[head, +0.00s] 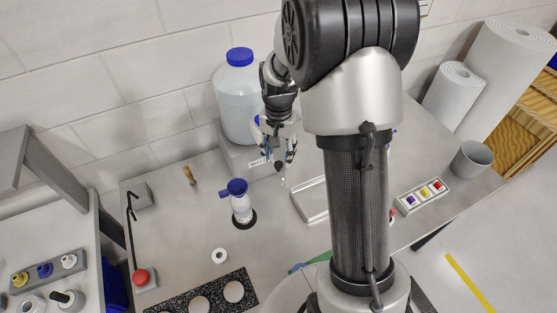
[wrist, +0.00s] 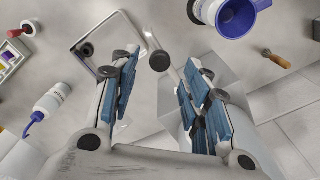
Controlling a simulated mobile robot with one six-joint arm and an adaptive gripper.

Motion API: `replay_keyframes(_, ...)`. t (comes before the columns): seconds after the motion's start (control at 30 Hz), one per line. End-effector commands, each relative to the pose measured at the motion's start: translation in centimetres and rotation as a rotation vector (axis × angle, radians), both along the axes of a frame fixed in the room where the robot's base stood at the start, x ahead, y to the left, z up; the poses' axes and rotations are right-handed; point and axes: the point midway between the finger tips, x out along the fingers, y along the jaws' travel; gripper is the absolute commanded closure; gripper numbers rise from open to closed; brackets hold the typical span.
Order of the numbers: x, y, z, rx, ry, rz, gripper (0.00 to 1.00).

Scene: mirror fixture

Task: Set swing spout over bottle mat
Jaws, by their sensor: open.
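The bottle mat (head: 252,222) is a black disc on the bench, with a white bottle and blue funnel (head: 238,188) standing upright on it. The bottle and funnel also show at the top right of the wrist view (wrist: 236,16). The swing spout (head: 282,182) hangs by the grey block, to the right of the mat. In the wrist view, its pale tube and black knob (wrist: 160,61) lie between and just beyond my fingertips. My gripper (head: 279,154) is open around the spout's line; I cannot tell whether it touches. The spout's base is hidden by the fingers.
A large jug with a blue cap (head: 238,98) stands on a grey block (head: 232,150) behind my gripper. A metal tray (head: 307,203) lies to the right. A white ring (head: 220,256) and a wooden-handled tool (head: 189,175) lie near the mat.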

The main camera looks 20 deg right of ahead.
Motion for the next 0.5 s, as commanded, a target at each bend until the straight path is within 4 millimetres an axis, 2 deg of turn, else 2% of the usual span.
replay_keyframes(0.03, -0.1, 0.0, -1.0, 0.001, 0.004, 0.0, 0.57)
replay_keyframes(0.2, 0.0, 0.0, -3.0, 0.0, 0.001, 0.0, 0.57)
replay_keyframes(0.5, 0.0, 0.0, -3.8, 0.0, -0.001, 0.0, 0.57)
